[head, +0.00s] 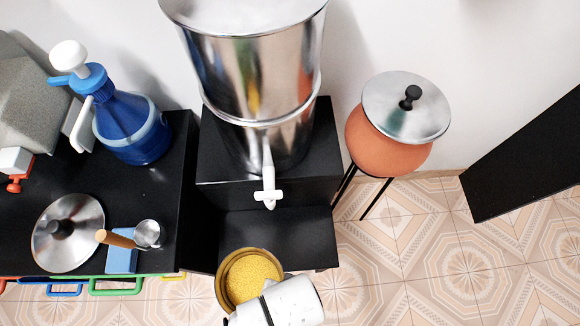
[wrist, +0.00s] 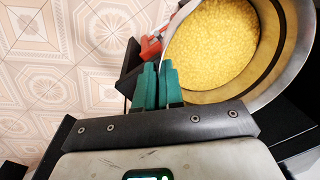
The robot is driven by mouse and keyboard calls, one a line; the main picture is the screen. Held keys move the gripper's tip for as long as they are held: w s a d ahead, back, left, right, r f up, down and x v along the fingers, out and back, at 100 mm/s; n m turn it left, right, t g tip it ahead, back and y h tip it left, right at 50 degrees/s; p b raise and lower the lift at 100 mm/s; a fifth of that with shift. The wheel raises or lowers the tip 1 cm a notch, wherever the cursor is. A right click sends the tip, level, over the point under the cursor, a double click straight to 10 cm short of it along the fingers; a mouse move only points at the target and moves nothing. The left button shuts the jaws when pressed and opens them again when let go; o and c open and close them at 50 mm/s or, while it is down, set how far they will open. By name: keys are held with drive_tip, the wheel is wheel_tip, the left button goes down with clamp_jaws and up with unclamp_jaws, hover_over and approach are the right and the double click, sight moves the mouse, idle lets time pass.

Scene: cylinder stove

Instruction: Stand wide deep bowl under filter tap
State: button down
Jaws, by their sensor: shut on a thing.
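A wide deep bowl (head: 221,285) with a gold-brown inner wall and yellow grains in it is at the bottom centre of the head view. It also shows at the upper right of the wrist view (wrist: 303,40). My gripper's teal fingers (wrist: 158,78) are shut on the bowl's near edge; the exact grip is partly hidden. In the head view my white wrist covers the bowl's lower right side. The white filter tap (head: 267,184) hangs from the front of the steel cylinder filter (head: 262,85), above and behind the bowl.
The filter stands on a black step (head: 318,178). A lower black shelf (head: 275,230) in front is clear. To the left, a black counter holds a pan lid (head: 67,245), ladle, blue sponge (head: 122,250) and blue pump jug (head: 130,130). A clay pot (head: 385,145) stands right.

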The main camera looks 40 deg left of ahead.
drive_tip(key=w+a+f+b, duration=0.1)
drive_tip(key=w+a+f, duration=0.1)
drive_tip(key=w+f, duration=0.1)
drive_tip(key=w+a+f+b, duration=0.1)
drive_tip(key=w+a+f, duration=0.1)
drive_tip(key=w, duration=0.3)
drive_tip(key=w+a+f+b, duration=0.1)
drive_tip(key=w+a+f, duration=0.1)
drive_tip(key=w+f, duration=0.3)
drive_tip(key=shift+a, duration=0.1)
drive_tip(key=shift+f+b, duration=0.5)
drive_tip(key=shift+f, duration=1)
drive_tip(key=shift+f, duration=0.15)
drive_tip(key=c, duration=1.3)
unclamp_jaws()
drive_tip(key=shift+o, duration=0.2)
